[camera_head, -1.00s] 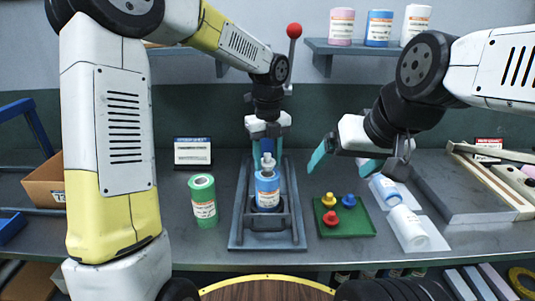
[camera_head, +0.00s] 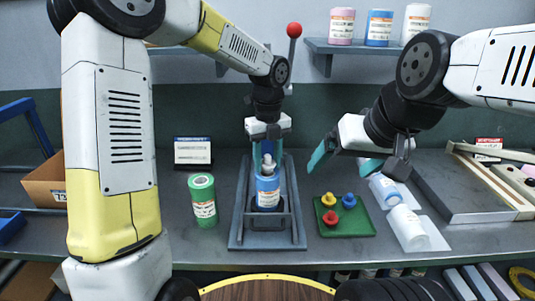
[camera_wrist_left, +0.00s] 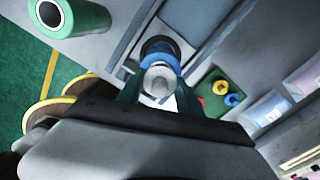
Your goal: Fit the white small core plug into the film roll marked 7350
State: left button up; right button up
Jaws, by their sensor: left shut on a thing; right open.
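The white small core plug (camera_head: 268,163) is between the fingers of my left gripper (camera_head: 267,158), directly above the top of a blue film roll (camera_head: 267,190). The roll stands upright in a grey fixture (camera_head: 238,222); its label is too small to read. In the left wrist view the plug (camera_wrist_left: 158,82) overlaps the roll's blue rim (camera_wrist_left: 160,47), between the fingertips (camera_wrist_left: 157,92). I cannot tell whether the plug has entered the core. My right gripper (camera_head: 343,160) is open and empty, above and behind the green tray (camera_head: 357,232).
A green roll (camera_head: 203,200) stands left of the fixture. The tray holds a yellow (camera_head: 329,200), a red (camera_head: 330,218) and a blue plug (camera_head: 349,201). A white roll (camera_head: 408,228) and a blue one (camera_head: 386,190) lie at right. A red-knobbed lever (camera_head: 294,30) rises behind the fixture.

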pick_arm(q)
jog(key=shift+f, duration=0.6)
jog(key=o, duration=1.4)
notch_tip(320, 180, up, 7)
jog(key=shift+r, duration=0.45)
jog(key=s+a+r+n+t, duration=0.1)
jog(key=s+a+n, duration=0.3)
jog(key=n, duration=0.6)
jog(key=s+a+r+n+t+h, duration=0.1)
jog(key=s+a+r+n+t, duration=0.1)
jog(key=s+a+n, duration=0.3)
jog(key=s+a+r+n+t+h, duration=0.1)
jog(key=s+a+n+t, duration=0.2)
jog(key=s+n, duration=0.7)
jog(key=a+n, duration=0.2)
jog(key=n, duration=0.3)
jog(key=shift+s+a+r+n, duration=0.15)
jog(key=shift+s+r+n, duration=0.1)
jog(key=shift+s+n, duration=0.05)
